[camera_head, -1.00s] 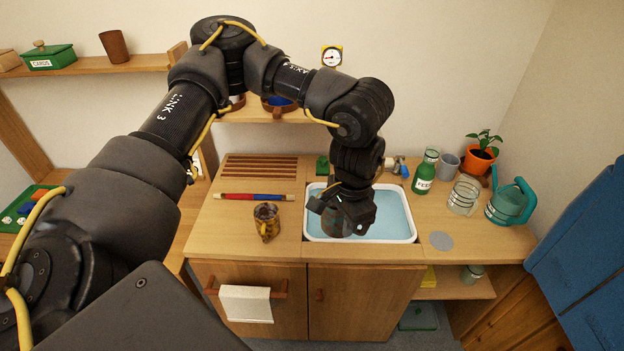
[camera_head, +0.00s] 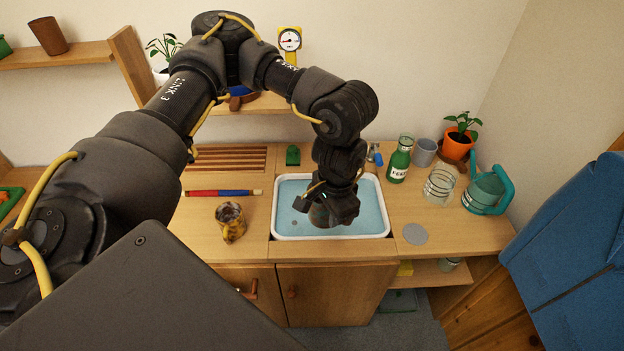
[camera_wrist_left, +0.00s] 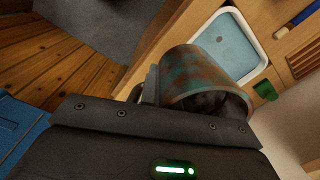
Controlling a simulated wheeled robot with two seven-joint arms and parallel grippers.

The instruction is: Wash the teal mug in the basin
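My left gripper (camera_head: 328,210) is over the white-rimmed basin (camera_head: 285,236), which holds blue water. It appears shut on the teal mug, whose handle side is toward the gripper. In the left wrist view the mug (camera_wrist_left: 200,75) is teal with large brown stains, and its dark mouth faces the lower right. The basin (camera_wrist_left: 262,66) shows behind it there. In the head view the mug (camera_head: 318,217) is mostly hidden by the gripper and looks dark. I cannot tell whether it touches the water. My right gripper is not in view.
A brown patterned mug (camera_head: 231,224) and a red-and-blue rod (camera_head: 222,193) are left of the basin. A green bottle (camera_head: 399,160), grey cup (camera_head: 425,152), glass jar (camera_head: 439,186), teal watering can (camera_head: 487,192) and orange plant pot (camera_head: 457,145) stand right. A grey disc (camera_head: 415,234) lies nearby.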

